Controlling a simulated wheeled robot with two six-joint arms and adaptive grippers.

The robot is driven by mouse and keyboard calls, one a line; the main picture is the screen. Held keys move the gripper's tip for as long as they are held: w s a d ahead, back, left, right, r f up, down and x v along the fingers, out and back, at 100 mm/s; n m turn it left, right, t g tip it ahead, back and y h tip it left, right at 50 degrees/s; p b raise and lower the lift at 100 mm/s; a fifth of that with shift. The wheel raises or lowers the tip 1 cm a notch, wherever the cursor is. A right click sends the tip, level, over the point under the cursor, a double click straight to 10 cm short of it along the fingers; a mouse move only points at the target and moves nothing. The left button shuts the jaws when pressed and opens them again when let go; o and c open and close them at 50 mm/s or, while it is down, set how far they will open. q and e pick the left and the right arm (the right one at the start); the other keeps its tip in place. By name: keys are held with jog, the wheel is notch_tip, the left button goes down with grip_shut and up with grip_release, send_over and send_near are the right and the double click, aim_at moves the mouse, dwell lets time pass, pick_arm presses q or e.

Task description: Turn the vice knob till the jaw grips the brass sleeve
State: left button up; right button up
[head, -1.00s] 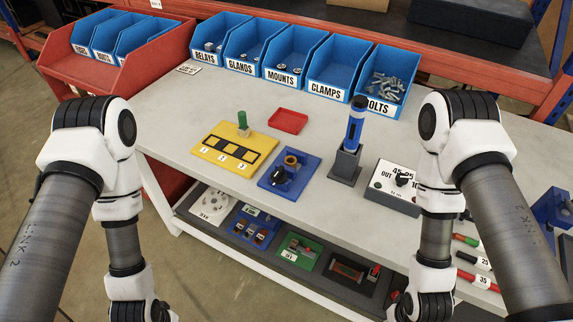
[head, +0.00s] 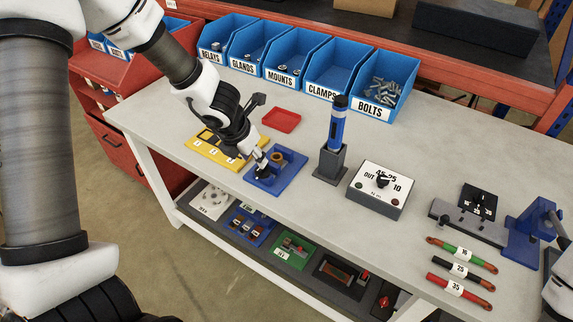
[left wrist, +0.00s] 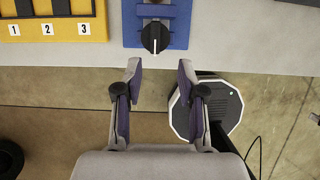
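The blue vice (head: 290,171) lies at the front of the bench, with the brass sleeve (head: 278,157) upright on it. Its black knob (left wrist: 155,37) faces me at the front edge of the blue plate in the left wrist view, with a pale pointer mark. My left gripper (left wrist: 160,70) is open and empty there; its fingertips are apart, just short of the knob and either side of it. In the head view the left gripper (head: 262,161) reaches down at the vice's left and partly hides it. The jaw's gap to the sleeve cannot be made out.
A yellow numbered plate (head: 196,146) lies left of the vice, and a red tray (head: 282,120) behind. A dark stand with a blue tool (head: 337,130) and a dial box (head: 379,189) stand to the right. Blue bins (head: 325,72) line the back.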

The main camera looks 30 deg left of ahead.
pick_arm(q)
jog(key=b+x, duration=0.2)
jog(key=x, duration=0.1)
jog(key=w+b+x, duration=0.1)
jog(key=b+x, duration=0.1)
jog(key=x, duration=0.1)
jog(key=shift+a+f, duration=0.15)
jog(key=shift+w+a+f, duration=0.1)
jog(key=shift+w+f, duration=0.05)
jog(key=shift+f, duration=0.05)
jog(key=shift+a, duration=0.1)
jog(key=shift+r, duration=0.1)
jog(key=shift+c, duration=0.3)
grip_shut()
